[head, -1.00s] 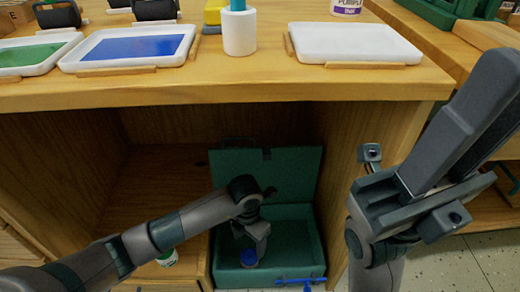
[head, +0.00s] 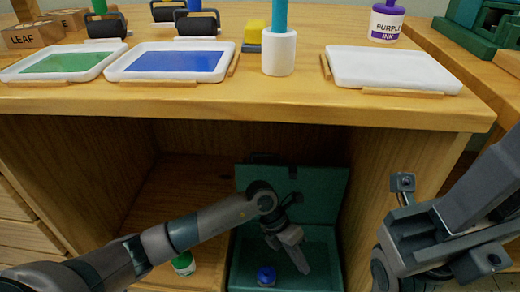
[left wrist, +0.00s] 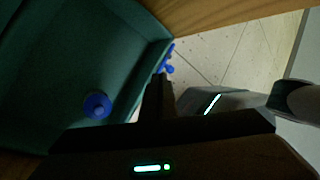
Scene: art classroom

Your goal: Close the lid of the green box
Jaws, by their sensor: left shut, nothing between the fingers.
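The green box (head: 342,262) sits in the open bay under the table. Its green lid (head: 325,200) stands up at the back, open. A bottle with a blue cap (head: 266,275) stands in the box and also shows in the left wrist view (left wrist: 97,105). My left gripper (head: 304,268) is shut and empty, pointing down over the box interior, in front of the lid. Its dark fingers show in the left wrist view (left wrist: 160,90), beside the box wall (left wrist: 148,28). My right arm fills the right edge of the head view; I cannot make out its fingers.
A green-capped bottle (head: 184,264) stands left of the box. Blue pieces (left wrist: 168,60) lie just outside the box wall. The tabletop (head: 240,97) overhangs the bay, with paint trays, a white cup (head: 279,53) and purple ink (head: 387,22) on it.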

